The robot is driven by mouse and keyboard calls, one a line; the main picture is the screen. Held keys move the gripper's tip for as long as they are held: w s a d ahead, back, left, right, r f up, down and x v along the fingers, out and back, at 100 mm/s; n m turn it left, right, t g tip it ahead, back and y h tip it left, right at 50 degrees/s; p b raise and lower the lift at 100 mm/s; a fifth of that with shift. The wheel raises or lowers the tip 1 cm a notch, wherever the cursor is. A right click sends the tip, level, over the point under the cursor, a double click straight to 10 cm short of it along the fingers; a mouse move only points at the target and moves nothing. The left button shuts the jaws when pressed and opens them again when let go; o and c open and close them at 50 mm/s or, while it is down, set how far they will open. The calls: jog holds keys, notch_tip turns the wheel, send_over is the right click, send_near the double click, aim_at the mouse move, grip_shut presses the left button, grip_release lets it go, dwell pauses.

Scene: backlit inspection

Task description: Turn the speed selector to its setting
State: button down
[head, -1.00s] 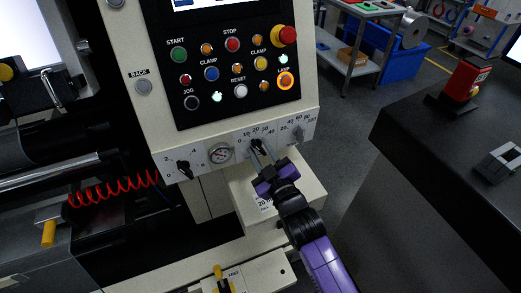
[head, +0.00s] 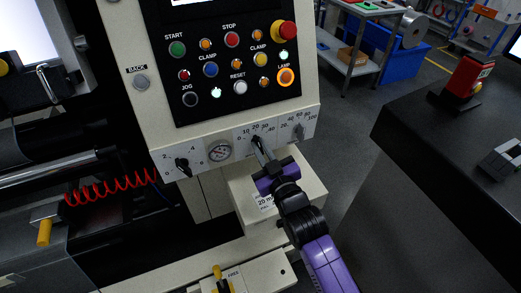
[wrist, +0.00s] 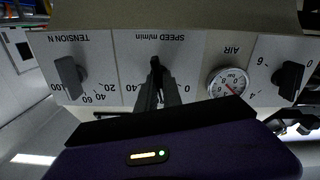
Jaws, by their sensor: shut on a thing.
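The speed selector (head: 256,139) is a small black knob on the pale panel strip, below the buttons, with a scale from 0 to 40. In the wrist view the selector (wrist: 155,66) appears upside down under "SPEED m/min", its bar roughly upright in the picture. My gripper (head: 260,148) reaches up to it from below, its fingers shut on the knob. In the wrist view my gripper (wrist: 157,92) has its fingers at either side of the knob's lower part. The fingers partly hide the knob and its pointer. A label (head: 265,202) on the box below reads "20 m", the rest hidden.
The tension knob (head: 299,131) is right of the selector, and the air gauge (head: 219,151) is left of it. Another black knob (head: 183,166) is farther left. The pale box (head: 306,189) juts out below the strip.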

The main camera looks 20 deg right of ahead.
jog(key=shift+m+b, duration=0.3)
jog(key=shift+m, duration=0.9)
jog(key=c, duration=1.5)
grip_release()
jog(key=s+b, duration=0.1)
jog(key=s, duration=0.6)
jog(key=shift+s, duration=0.4)
